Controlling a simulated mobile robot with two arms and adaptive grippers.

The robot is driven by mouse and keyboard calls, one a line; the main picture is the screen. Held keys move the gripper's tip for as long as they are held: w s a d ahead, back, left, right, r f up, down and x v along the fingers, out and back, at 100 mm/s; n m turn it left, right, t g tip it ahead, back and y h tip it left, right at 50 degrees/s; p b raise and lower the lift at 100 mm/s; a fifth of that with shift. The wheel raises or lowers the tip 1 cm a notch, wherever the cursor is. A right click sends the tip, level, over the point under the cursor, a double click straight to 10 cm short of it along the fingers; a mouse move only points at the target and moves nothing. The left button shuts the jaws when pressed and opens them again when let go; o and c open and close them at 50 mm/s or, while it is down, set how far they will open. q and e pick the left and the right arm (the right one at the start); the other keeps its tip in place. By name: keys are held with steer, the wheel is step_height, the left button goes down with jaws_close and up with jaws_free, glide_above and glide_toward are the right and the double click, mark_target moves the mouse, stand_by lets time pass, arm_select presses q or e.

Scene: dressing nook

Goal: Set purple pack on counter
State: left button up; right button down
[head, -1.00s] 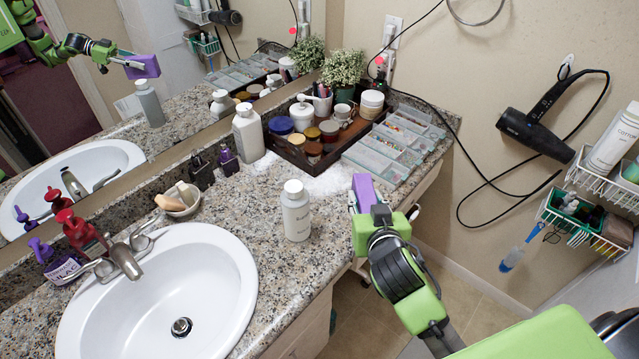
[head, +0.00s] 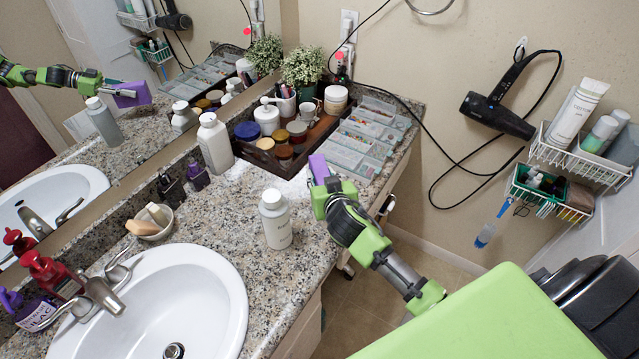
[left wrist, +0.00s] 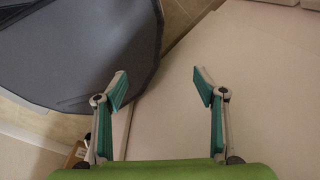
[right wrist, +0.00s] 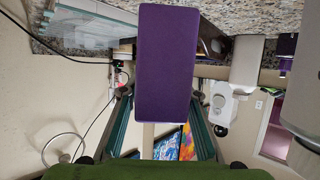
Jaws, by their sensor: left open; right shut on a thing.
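The purple pack (head: 318,168) is a small box held in my right gripper (head: 322,187), at the front edge of the speckled granite counter (head: 205,228). In the right wrist view the purple pack (right wrist: 166,65) fills the middle between the fingers, with the counter edge (right wrist: 265,15) beyond it. The head view does not show clearly whether the pack touches the counter. My left gripper (left wrist: 160,90) is open and empty, seen in the left wrist view only, away from the counter.
A white bottle (head: 276,219) stands just left of the pack. A clear compartment organizer (head: 358,145) and a dark tray (head: 258,158) of jars lie behind it. The sink (head: 170,300) is at left. A hair dryer (head: 497,115) and wire baskets (head: 575,160) hang at right.

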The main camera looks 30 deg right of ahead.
steer(key=w+f, duration=0.1)
steer(key=w+d+f, duration=0.1)
steer(key=w+f, duration=0.1)
steer(key=shift+f, duration=0.3)
step_height(320, 180, down, 3)
steer(key=shift+w+f, duration=0.1)
steer(key=shift+f, duration=0.05)
steer(key=c, duration=1.5)
jaws_free()
steer(key=v, duration=1.2)
